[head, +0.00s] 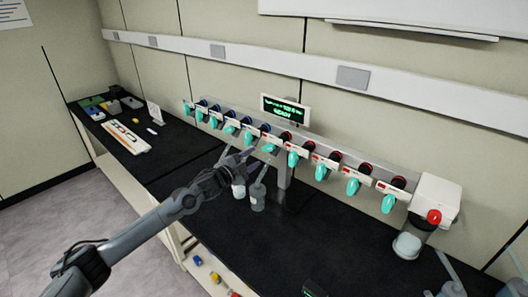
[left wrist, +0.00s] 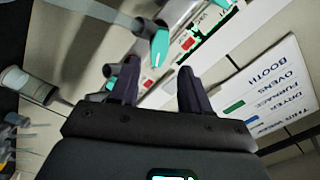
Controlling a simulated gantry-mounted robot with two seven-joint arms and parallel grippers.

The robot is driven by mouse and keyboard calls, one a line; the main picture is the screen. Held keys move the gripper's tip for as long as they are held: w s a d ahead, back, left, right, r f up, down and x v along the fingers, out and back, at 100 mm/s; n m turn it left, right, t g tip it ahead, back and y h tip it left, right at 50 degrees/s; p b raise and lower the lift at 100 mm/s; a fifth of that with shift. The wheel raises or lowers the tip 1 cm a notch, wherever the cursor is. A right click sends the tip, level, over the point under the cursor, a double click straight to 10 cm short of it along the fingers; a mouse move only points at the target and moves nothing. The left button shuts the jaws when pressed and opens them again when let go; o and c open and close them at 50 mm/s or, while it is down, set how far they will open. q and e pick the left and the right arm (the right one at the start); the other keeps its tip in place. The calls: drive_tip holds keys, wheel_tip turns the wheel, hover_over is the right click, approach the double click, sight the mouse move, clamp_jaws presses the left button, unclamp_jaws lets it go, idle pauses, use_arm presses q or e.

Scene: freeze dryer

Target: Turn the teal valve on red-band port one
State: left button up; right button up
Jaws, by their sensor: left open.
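A row of teal valves runs along the grey manifold in the head view. The ports on its left part have blue bands and those on its right part have red bands. The leftmost red-band port carries a teal valve (head: 268,148); I cannot read the port numbers. My left gripper (head: 246,156) is just left of that valve, empty and open. In the left wrist view a teal valve (left wrist: 159,47) shows just beyond the open fingertips (left wrist: 156,74), with no visible contact. I cannot tell for sure which port it belongs to. My right gripper is not in view.
A small display (head: 286,109) with green text stands above the manifold. Bottles, one of them grey (head: 258,197), stand on the black bench (head: 290,245) below the ports. A white unit with a red knob (head: 434,216) is at the right end.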

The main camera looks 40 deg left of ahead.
sight(267, 149)
use_arm(q)
drive_tip(key=shift+w+a, duration=0.2)
drive_tip(key=shift+w, duration=3.35)
clamp_jaws()
